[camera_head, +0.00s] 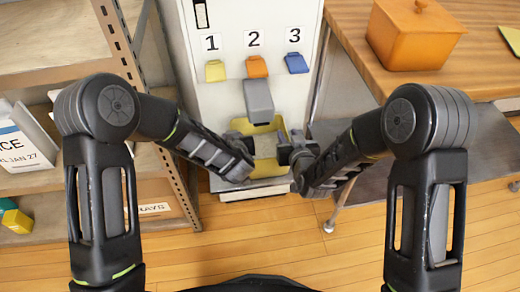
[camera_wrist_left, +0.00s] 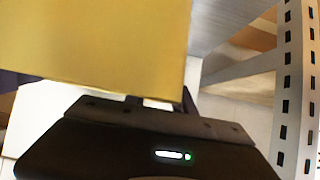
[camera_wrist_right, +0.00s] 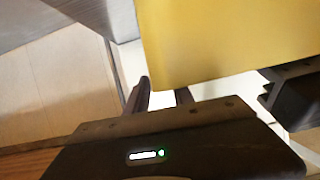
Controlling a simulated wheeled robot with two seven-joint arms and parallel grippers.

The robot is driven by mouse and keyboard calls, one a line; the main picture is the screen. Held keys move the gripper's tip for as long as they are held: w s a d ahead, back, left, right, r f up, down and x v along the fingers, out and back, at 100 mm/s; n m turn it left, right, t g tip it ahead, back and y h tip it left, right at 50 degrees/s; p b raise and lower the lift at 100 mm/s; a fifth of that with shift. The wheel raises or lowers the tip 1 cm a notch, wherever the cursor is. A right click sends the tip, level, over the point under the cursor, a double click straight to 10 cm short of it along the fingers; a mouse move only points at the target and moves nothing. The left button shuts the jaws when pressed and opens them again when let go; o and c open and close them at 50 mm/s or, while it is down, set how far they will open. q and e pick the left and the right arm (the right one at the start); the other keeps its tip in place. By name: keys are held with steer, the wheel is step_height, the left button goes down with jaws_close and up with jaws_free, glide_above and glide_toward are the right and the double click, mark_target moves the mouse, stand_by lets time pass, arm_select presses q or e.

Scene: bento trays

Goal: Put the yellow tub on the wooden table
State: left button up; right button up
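The yellow tub (camera_head: 281,131) sits low in front of the white dispenser, under the grey spout, and holds something pale. My left gripper (camera_head: 243,146) is at its left side and my right gripper (camera_head: 289,150) is at its right side. In the left wrist view the tub's yellow wall (camera_wrist_left: 95,40) fills the upper left and covers most of the fingers. In the right wrist view its wall (camera_wrist_right: 235,40) fills the upper right and partly hides the fingertips. Whether either gripper is closed on the tub is unclear. The wooden table (camera_head: 470,55) stands at the right.
An orange lidded box (camera_head: 405,40) and part of a green item (camera_head: 511,38) are on the table. The dispenser (camera_head: 200,90) has yellow, orange and blue levers marked 1, 2 and 3. A shelf rack (camera_head: 60,75) stands at the left. A grey lower shelf (camera_head: 480,150) is under the table.

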arm_select(q)
jaws_close()
arm_select(e)
jaws_close()
steer(key=shift+r, duration=0.1)
stand_by(1.1)
